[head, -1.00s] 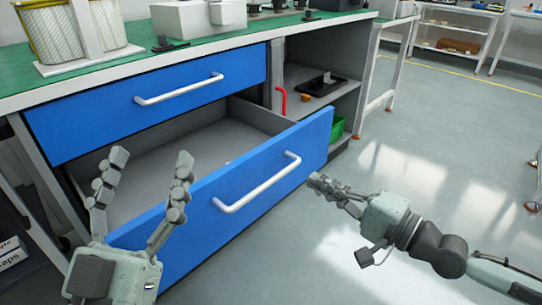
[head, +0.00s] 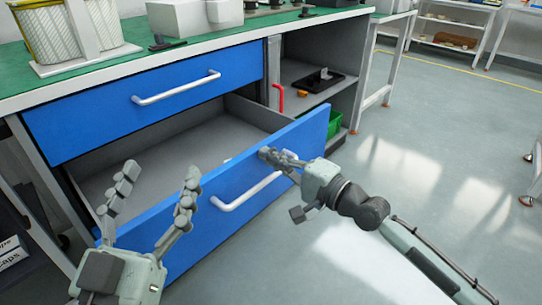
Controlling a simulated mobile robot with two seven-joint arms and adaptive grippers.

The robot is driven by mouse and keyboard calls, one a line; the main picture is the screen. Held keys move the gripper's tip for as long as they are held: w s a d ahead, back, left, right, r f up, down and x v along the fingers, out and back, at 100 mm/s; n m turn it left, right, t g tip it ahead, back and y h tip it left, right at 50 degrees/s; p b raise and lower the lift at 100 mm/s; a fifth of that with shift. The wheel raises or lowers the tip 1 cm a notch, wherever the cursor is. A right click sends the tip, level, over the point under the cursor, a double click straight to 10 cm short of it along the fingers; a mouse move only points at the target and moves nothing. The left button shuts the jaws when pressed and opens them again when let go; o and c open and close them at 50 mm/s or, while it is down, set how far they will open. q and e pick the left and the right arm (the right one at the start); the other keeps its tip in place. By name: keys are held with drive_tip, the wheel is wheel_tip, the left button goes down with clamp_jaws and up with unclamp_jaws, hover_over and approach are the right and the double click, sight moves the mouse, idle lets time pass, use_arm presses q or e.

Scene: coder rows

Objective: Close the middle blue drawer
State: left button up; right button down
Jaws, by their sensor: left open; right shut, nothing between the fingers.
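The middle blue drawer (head: 222,182) is pulled out, with its grey inside (head: 165,160) showing below the shut top blue drawer (head: 110,113). Its white handle (head: 243,192) is partly covered by my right gripper. My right gripper (head: 266,154) is shut and empty, its fingertips at the upper part of the drawer front; whether they touch it I cannot tell. My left gripper (head: 160,184) is open and empty, its fingers pointing up in front of the left part of the drawer front and hiding that part.
The green worktop (head: 125,30) carries a yellow-edged container (head: 45,35) and a white box. An open shelf to the right holds a black tray (head: 316,80); a green bin (head: 334,123) sits lower. The grey floor at right is clear.

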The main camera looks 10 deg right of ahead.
sight(254, 146)
drive_tip(key=p+x, duration=0.1)
drive_tip(key=x, duration=0.4)
drive_tip(key=shift+w+r, duration=0.1)
drive_tip(key=shift+r, duration=0.1)
use_arm(q)
wheel_tip(254, 146, down, 5)
drive_tip(key=w+a+g+y, duration=0.1)
drive_tip(key=w+g+y, duration=0.1)
drive_tip(key=s+r+t+h+b, duration=0.3)
drive_tip(key=r+t, duration=0.3)
drive_tip(key=r, duration=0.3)
drive_tip(key=shift+s+a+r, duration=0.35)
drive_tip(key=shift+s+r, duration=0.05)
drive_tip(key=shift+s, duration=0.15)
use_arm(e)
drive_tip(key=x, duration=1.8)
drive_tip(key=shift+f, duration=0.2)
use_arm(q)
drive_tip(key=shift+d, duration=0.1)
use_arm(e)
drive_tip(key=shift+s, duration=0.2)
